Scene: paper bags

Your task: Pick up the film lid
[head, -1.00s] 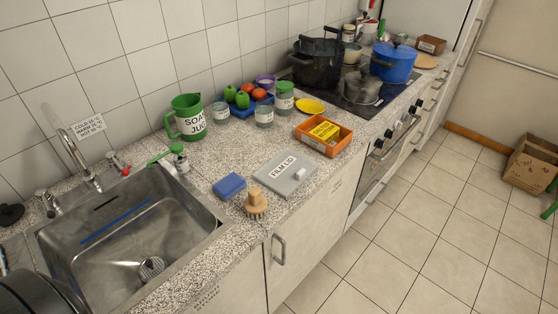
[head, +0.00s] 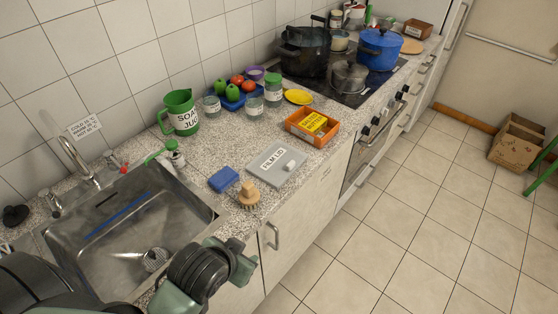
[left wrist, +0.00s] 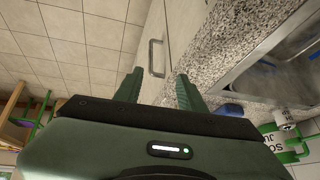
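The film lid (head: 278,168) is a flat grey slab with a white "FILM LID" label and a small pale knob. It lies flat on the speckled counter near its front edge, in the head view. My left gripper (head: 243,264) is in front of the counter, below and left of the lid and apart from it. In the left wrist view the fingers of my left gripper (left wrist: 159,90) stand apart with nothing between them. I cannot make out the lid in that view. My right gripper is in neither view.
A blue sponge (head: 223,179) and a wooden brush (head: 248,195) lie left of the lid. An orange tray (head: 312,139) stands behind it to the right. The sink (head: 125,235) is at the left. A cupboard handle (head: 272,236) sticks out below the counter.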

